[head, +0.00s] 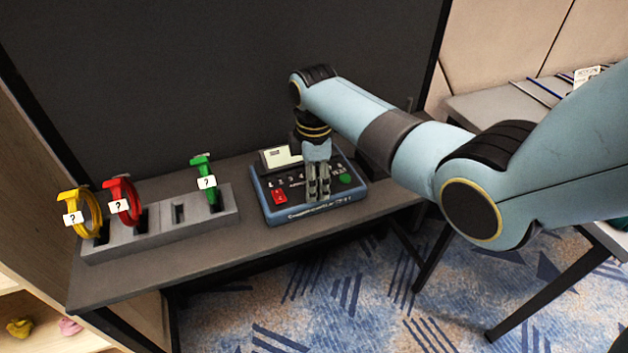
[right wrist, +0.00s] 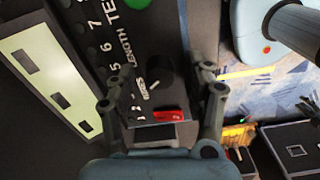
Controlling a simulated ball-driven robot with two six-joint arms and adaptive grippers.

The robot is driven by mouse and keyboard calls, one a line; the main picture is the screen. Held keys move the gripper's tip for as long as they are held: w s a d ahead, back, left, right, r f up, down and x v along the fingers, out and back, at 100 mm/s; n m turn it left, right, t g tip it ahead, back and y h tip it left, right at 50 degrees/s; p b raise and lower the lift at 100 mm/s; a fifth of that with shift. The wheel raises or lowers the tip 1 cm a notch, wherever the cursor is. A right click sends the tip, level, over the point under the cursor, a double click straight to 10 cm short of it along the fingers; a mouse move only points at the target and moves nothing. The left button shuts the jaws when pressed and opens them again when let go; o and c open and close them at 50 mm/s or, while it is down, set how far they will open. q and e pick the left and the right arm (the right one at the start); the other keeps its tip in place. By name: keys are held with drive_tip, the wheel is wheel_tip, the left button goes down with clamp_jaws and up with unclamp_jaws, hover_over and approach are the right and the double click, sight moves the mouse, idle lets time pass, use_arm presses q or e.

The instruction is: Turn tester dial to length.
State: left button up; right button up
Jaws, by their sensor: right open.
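The tester (head: 262,196) is a dark blue box with a black panel on the grey shelf in the head view. It has a red button (head: 279,196), a green button (head: 345,179) and a small display (head: 281,156). My right gripper (head: 318,194) points down over the panel, open. In the right wrist view the black dial (right wrist: 160,72) lies between the spread fingers (right wrist: 158,76), with a gap on both sides. A short white mark shows at its lower left; its exact setting is unclear. The word LENGTH (right wrist: 126,47) is printed left of it. The head view hides the dial behind the fingers.
Left of the tester, a grey slotted holder (head: 160,234) holds yellow (head: 84,214), red (head: 123,200) and green (head: 206,180) cable items with question-mark tags. A dark wall panel (head: 220,80) stands close behind. The shelf front is clear.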

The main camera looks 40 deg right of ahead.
clamp_jaws()
idle(0.3)
drive_tip(key=m+p, duration=0.2)
drive_tip(key=shift+r+m, duration=0.15)
drive_tip(key=shift+m, duration=0.25)
drive_tip(key=m+p, duration=0.2)
drive_tip(key=m, duration=0.1)
drive_tip(key=shift+m+p, duration=0.3)
drive_tip(key=m+p, duration=0.1)
drive_tip(key=m, duration=0.2)
drive_tip(key=shift+m+p, duration=0.75)
drive_tip(key=shift+m, duration=1.45)
